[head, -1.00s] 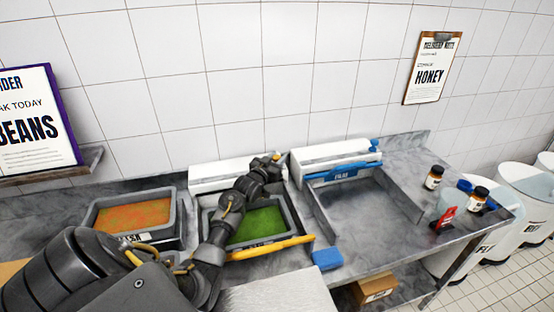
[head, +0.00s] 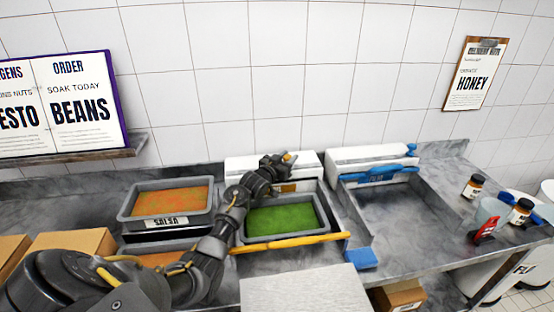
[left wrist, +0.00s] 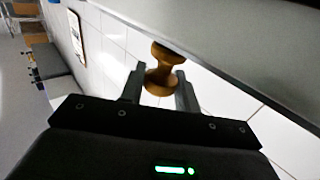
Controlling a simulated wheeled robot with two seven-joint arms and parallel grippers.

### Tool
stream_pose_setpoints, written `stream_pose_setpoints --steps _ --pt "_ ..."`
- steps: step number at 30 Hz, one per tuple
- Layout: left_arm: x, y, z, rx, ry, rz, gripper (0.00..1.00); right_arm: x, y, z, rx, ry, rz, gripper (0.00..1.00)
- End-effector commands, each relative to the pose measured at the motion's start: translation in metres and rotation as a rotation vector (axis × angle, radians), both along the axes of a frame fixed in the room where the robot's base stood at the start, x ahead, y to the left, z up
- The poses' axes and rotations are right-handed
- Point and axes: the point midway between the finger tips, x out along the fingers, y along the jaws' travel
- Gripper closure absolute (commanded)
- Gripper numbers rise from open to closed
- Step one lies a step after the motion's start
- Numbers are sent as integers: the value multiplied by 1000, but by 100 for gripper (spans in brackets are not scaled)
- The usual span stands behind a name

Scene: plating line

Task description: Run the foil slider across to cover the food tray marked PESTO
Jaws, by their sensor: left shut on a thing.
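The tray of green food (head: 285,232) sits uncovered in the counter's middle bay; I see no PESTO label on it, and my arm hides its left side. Behind it is a long white dispenser box (head: 305,160), partly hidden by my wrist. My left gripper (head: 287,158) is above the tray's back edge, in front of the box. In the left wrist view its fingers (left wrist: 159,88) are shut on a brown spool-shaped knob (left wrist: 162,58) beside a long pale grey edge. Whether foil is drawn out cannot be told. My right gripper is not in view.
A yellow bar (head: 300,241) lies along the tray's front. A tray marked SALSA (head: 167,222) stands left; a blue-handled FILM dispenser (head: 375,152) stands over the empty right bay. Jars (head: 473,187), a red tag (head: 486,229) and a blue block (head: 361,258) are further right.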

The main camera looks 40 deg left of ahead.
Motion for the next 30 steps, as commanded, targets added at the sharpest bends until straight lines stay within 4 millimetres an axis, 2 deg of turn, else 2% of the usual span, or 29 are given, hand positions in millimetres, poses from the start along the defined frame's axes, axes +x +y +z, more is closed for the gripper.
stream_pose_setpoints --steps 3,8,9,14,17,23,26,30 --pt "2 -2 1 0 0 -3 100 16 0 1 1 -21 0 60" --pt "1 0 1 0 1 0 100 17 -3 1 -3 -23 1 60" --pt "0 1 1 0 0 1 67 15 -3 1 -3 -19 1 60" --pt "-1 2 0 0 0 3 47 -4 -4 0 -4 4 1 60" --pt "-1 2 0 0 0 2 47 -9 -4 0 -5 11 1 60" --pt "-2 2 1 0 1 2 47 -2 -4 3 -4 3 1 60" --pt "-10 2 3 1 2 3 47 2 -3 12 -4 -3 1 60" --pt "-32 2 7 1 4 2 47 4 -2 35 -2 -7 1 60"
